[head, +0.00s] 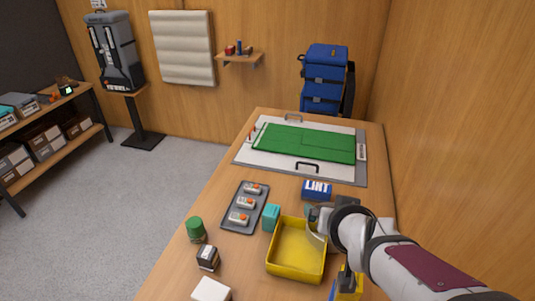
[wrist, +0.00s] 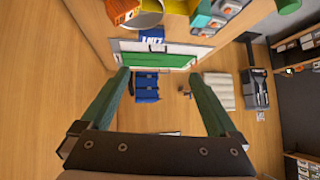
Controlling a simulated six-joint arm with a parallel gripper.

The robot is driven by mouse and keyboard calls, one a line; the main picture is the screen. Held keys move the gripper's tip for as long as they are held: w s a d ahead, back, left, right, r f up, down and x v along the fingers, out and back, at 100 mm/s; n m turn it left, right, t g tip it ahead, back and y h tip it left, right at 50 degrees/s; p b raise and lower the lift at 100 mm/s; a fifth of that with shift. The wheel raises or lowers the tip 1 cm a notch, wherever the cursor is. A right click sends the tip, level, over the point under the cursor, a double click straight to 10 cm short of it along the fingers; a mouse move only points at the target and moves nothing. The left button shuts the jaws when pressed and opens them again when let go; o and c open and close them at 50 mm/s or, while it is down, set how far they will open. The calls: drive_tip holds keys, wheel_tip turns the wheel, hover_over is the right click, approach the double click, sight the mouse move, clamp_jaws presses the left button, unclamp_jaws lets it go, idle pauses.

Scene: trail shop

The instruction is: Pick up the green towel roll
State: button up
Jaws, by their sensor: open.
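A green upright cylinder (head: 195,229), which looks like the green towel roll, stands near the left edge of the wooden table. A green shape at the top right edge of the wrist view (wrist: 288,5) seems to be the same thing, mostly cut off. My gripper (wrist: 158,75) is open, with nothing between its two green fingers. In the head view it is partly hidden by my arm, over the right side of the table by the yellow bin, well to the right of the green cylinder.
The yellow bin (head: 296,275) and a grey tray (head: 234,229) with several small items lie between. A teal block (head: 271,217), a dark jar (head: 208,258), a white box (head: 211,290) and a blue LINT box (head: 317,189) stand nearby. A flat green mat (head: 305,143) lies farther back.

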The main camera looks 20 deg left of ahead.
drive_tip(key=w+a+f+n+y, duration=0.35)
drive_tip(key=a+f, duration=0.35)
drive_tip(key=a, duration=0.4)
drive_tip(key=n+g+y, duration=0.3)
drive_tip(key=n+y, duration=0.3)
drive_tip(key=n, duration=0.1)
approach(191, 222)
drive_tip(key=s+d+f, duration=0.1)
drive_tip(key=s+d, duration=0.1)
drive_tip(key=d, duration=0.1)
drive_tip(key=x, duration=1)
drive_tip(key=w+x, duration=0.1)
drive_tip(key=x, duration=0.4)
drive_tip(key=shift+w+a+r, duration=0.15)
drive_tip(key=shift+a+r, duration=0.1)
clamp_jaws()
